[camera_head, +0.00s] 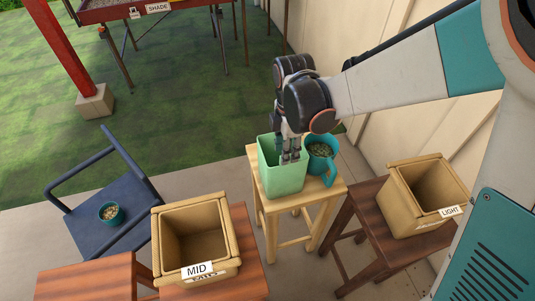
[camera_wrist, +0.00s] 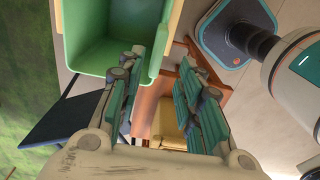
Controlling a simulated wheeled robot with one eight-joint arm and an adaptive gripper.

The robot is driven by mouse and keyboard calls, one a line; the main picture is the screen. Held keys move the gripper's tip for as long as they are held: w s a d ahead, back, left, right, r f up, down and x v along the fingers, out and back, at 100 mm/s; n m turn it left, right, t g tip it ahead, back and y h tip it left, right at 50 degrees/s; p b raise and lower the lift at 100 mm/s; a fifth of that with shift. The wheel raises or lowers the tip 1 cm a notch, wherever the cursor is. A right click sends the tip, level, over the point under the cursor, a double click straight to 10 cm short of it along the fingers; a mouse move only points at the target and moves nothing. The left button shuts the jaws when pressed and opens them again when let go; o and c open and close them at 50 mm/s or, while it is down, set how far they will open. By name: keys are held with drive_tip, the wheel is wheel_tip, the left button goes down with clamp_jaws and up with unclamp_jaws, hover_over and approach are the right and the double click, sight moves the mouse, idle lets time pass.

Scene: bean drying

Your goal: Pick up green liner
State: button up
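The green liner (camera_head: 284,179) is an open, light green square bin standing on a light wooden stool (camera_head: 313,188). In the wrist view its green wall and open inside (camera_wrist: 85,60) fill the upper left. My gripper (camera_head: 291,156) points down at the liner's right rim. In the wrist view my gripper (camera_wrist: 164,52) has its two fingers apart, with the left finger overlapping the liner and the right finger outside it. Nothing is seen clamped between them. Whether a finger touches the wall, I cannot tell.
A teal mug of beans (camera_head: 320,152) stands close right of the liner. A tan MID box (camera_head: 194,240) and a tan LIGHT box (camera_head: 424,196) stand on brown stools. A blue chair (camera_head: 82,203) holds a small teal cup (camera_head: 111,213). A wall is behind.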

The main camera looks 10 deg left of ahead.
drive_tip(key=f+b, duration=0.1)
drive_tip(key=f, duration=0.2)
drive_tip(key=f+b, duration=0.1)
drive_tip(key=shift+w+d+f+b, duration=0.1)
drive_tip(key=shift+w+f+b, duration=0.25)
drive_tip(key=shift+f, duration=0.05)
clamp_jaws()
drive_tip(key=shift+r, duration=0.1)
wheel_tip(320, 180, up, 20)
drive_tip(key=p, duration=1.3)
